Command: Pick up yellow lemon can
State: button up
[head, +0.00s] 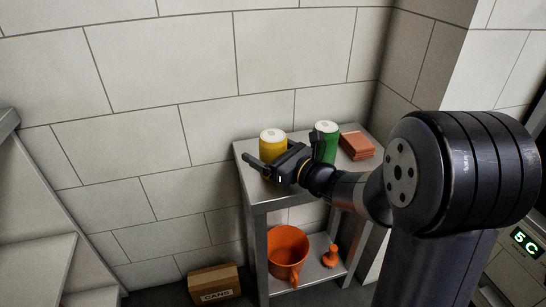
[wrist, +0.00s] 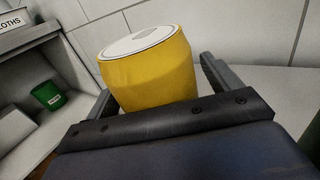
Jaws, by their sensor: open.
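The yellow can (head: 271,142) with a pale lid stands upright on the top of a small grey metal table (head: 257,194), against the tiled wall. My gripper (head: 264,163) is at the can, on its near side in the head view, and hides its lower part. In the wrist view the yellow can (wrist: 150,75) sits between the two open fingers, one at its left and one at its right. My gripper (wrist: 155,88) is open; I cannot tell whether a finger touches the can.
A green can (head: 326,143) with a pale lid stands right of my gripper, close to my wrist. Reddish-brown blocks (head: 357,145) lie at the table's right. An orange pot (head: 288,253) and a small orange object (head: 331,256) are on the lower shelf. A box marked CANS (head: 214,283) is on the floor.

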aim_at(267, 133)
jog(key=shift+c, duration=0.5)
jog(key=c, duration=1.2)
jog(key=shift+r, duration=0.15)
notch_tip(267, 133, up, 10)
jog(key=p, duration=0.4)
